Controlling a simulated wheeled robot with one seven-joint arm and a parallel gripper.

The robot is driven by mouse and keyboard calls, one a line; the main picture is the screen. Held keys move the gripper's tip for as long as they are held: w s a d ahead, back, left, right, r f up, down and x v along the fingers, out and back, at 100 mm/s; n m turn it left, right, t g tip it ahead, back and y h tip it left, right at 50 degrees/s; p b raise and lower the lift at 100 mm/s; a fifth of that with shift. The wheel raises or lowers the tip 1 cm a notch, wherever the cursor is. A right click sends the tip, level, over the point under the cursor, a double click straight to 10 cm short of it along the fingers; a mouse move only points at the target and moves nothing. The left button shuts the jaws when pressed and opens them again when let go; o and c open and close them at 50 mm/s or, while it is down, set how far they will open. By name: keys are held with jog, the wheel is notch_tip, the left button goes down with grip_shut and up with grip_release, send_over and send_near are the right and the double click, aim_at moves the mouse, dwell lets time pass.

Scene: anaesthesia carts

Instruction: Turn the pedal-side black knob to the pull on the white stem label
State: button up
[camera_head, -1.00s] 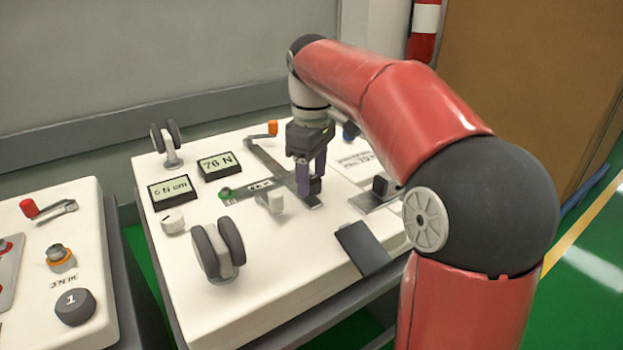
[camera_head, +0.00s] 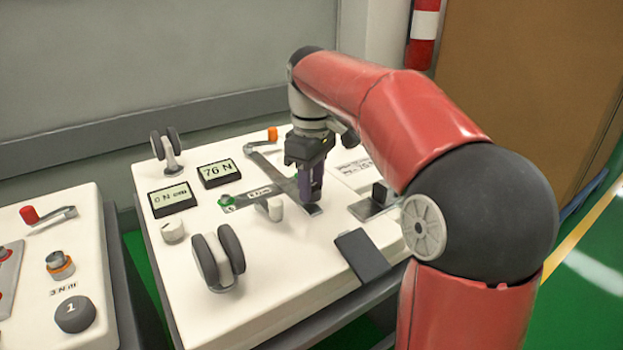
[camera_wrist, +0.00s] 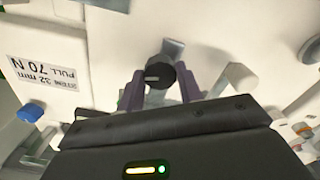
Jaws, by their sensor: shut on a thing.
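The black knob (camera_wrist: 158,74) with a light pointer mark shows between the two purple fingers in the wrist view. My gripper (camera_wrist: 160,84) is shut on it. In the head view my gripper (camera_head: 311,196) points down at the panel, and its fingers hide most of the knob. The white stem label (camera_wrist: 45,64) is upside down in the wrist view and reads STEM 32 mm, PULL 70 N. It is partly visible in the head view (camera_head: 354,168). The dark pedal-like plate (camera_head: 362,255) is at the panel's front right. A display (camera_head: 219,173) appears to read 76 N.
A second display (camera_head: 172,199) shows N cm. Paired black wheels (camera_head: 218,258), a white dial (camera_head: 172,231), a green knob (camera_head: 227,201) and another black knob (camera_head: 382,193) stand on the panel. A second cart (camera_head: 90,220) is at the left. A blue knob (camera_wrist: 30,112) lies near the label.

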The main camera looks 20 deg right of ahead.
jog(key=m+p, duration=0.2)
jog(key=m, duration=0.1)
jog(key=m+p, duration=0.1)
jog(key=shift+r+m+p, duration=0.25)
jog(key=shift+m+p, duration=0.05)
jog(key=shift+p, duration=0.1)
jog(key=m+p, duration=0.3)
jog(key=m, duration=0.2)
jog(key=shift+f+m, duration=0.15)
jog(key=shift+m, duration=0.15)
jog(key=o, duration=1)
notch_tip(320, 180, up, 8)
jog(key=shift+f+p, duration=0.15)
jog(key=shift+p, duration=0.7)
jog(key=shift+s, duration=0.1)
